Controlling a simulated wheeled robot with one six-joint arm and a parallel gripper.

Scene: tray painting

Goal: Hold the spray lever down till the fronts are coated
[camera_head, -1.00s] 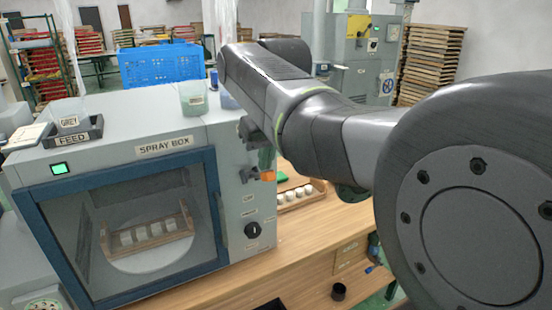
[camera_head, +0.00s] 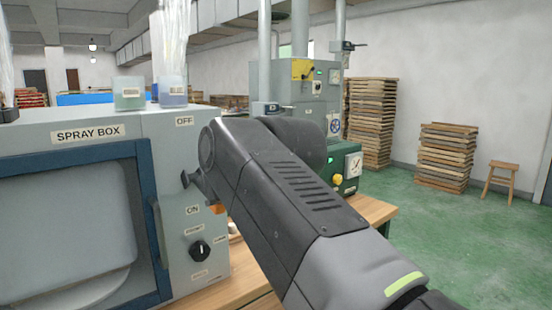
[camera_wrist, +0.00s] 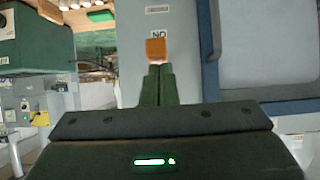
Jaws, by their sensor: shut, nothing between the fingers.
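The spray lever's orange tip (camera_head: 217,209) shows beside my arm, just below the ON label on the spray box (camera_head: 130,125). The orange tip (camera_wrist: 156,48) also shows in the wrist view, next to the upside-down ON label. My gripper (camera_wrist: 155,70) is shut and empty, its green fingertips at the orange tip; I cannot tell whether they touch it. In the head view my arm hides the fingers. The box window (camera_head: 65,215) is pale and hazy, with a light disc (camera_head: 75,295) at its bottom. I cannot make out any fronts.
A green cup (camera_head: 128,93) and a blue cup (camera_head: 172,92) stand on the box top. A dark knob (camera_head: 200,250) sits below the ON label. A green machine with a gauge (camera_head: 352,165) stands behind my arm. Open green floor (camera_head: 450,240) lies to the right.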

